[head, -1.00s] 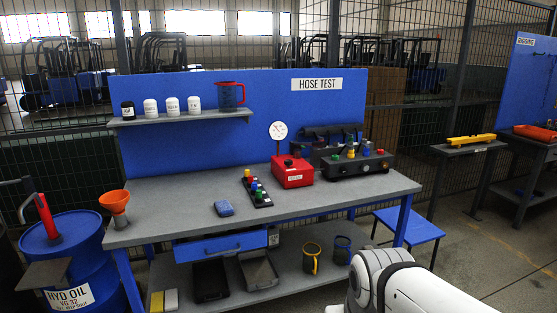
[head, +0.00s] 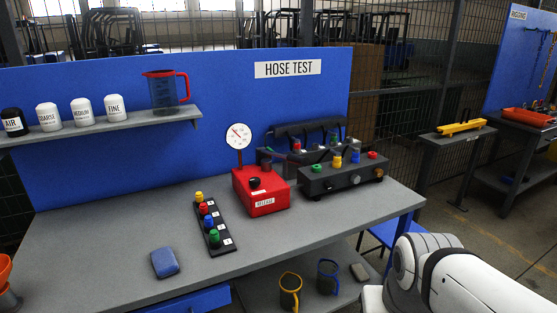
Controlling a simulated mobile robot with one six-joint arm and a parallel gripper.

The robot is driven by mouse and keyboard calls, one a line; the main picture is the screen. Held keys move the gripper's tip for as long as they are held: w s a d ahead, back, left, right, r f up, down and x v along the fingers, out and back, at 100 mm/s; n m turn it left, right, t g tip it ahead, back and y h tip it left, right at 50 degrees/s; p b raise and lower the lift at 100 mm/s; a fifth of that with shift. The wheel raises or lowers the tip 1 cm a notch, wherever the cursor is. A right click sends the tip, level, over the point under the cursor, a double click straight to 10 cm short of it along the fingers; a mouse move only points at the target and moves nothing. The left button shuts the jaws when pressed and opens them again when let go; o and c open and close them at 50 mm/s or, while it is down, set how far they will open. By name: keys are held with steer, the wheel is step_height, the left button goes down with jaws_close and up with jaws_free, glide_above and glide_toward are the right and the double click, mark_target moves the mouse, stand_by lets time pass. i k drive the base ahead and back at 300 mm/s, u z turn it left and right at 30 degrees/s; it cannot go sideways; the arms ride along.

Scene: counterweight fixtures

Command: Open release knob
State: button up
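The release knob (head: 254,183) is a small black knob on top of a red box (head: 262,202) with a white "RELEASE" label on its front. The box stands on the grey workbench (head: 120,230) in front of the blue "HOSE TEST" board. A white round gauge (head: 238,136) rises at the back of the box; its reading is too small to tell. The knob's turned position cannot be made out. A white part of my arm shows at the lower right, apart from the box. My gripper is not in view.
A dark manifold (head: 345,177) with coloured caps stands right of the red box. A black strip (head: 215,232) with coloured plugs lies left of it, near a blue sponge (head: 164,262). A shelf (head: 130,126) holds filters and a red-handled jug. The bench's left part is mostly clear.

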mark_target(255, 182)
steer(key=u, duration=0.05)
steer(key=i, duration=0.95)
steer(key=u, duration=0.45)
